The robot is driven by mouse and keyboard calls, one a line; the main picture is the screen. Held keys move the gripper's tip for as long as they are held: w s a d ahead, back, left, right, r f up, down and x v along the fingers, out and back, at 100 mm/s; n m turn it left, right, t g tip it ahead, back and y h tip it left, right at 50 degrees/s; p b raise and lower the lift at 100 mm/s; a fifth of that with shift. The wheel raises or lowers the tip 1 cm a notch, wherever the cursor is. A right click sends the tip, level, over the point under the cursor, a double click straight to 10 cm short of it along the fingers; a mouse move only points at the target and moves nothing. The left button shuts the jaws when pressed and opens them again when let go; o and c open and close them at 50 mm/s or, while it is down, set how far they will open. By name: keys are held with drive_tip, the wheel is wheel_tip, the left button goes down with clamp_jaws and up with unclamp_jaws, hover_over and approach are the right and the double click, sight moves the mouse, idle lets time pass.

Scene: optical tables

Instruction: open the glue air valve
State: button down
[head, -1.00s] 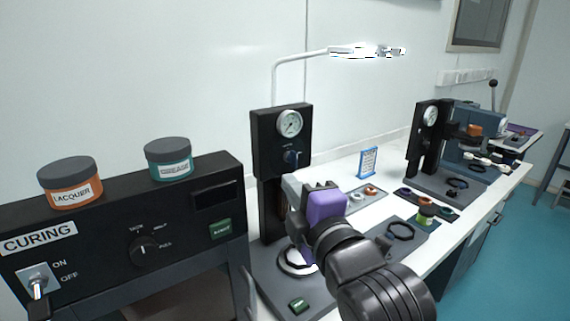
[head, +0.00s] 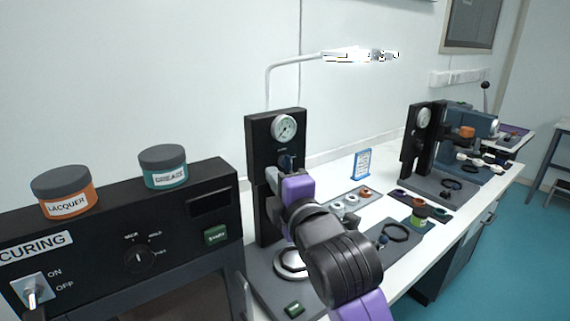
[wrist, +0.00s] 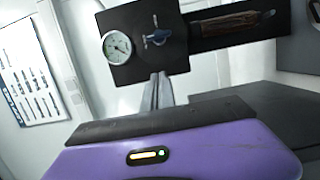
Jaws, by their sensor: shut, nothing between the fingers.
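The curing box (head: 110,235) stands at left with a lacquer jar (head: 65,193) and a grease jar (head: 163,167) on top. A blue-framed card (head: 362,164) and a second gauge station (head: 418,140) stand at right. A lamp arm (head: 290,62) hangs above.

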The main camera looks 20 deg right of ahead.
sight(288, 164)
drive_tip(key=w, duration=0.3)
drive_tip(key=shift+w+a, duration=0.15)
drive_tip(key=shift+w, duration=0.15)
drive_tip(key=d, duration=0.1)
drive_tip(key=d+p, duration=0.1)
drive_tip(key=shift+w+d, duration=0.25)
drive_tip(key=shift+d, duration=0.1)
drive_tip(key=shift+w+d, duration=0.2)
drive_tip(key=shift+d, duration=0.35)
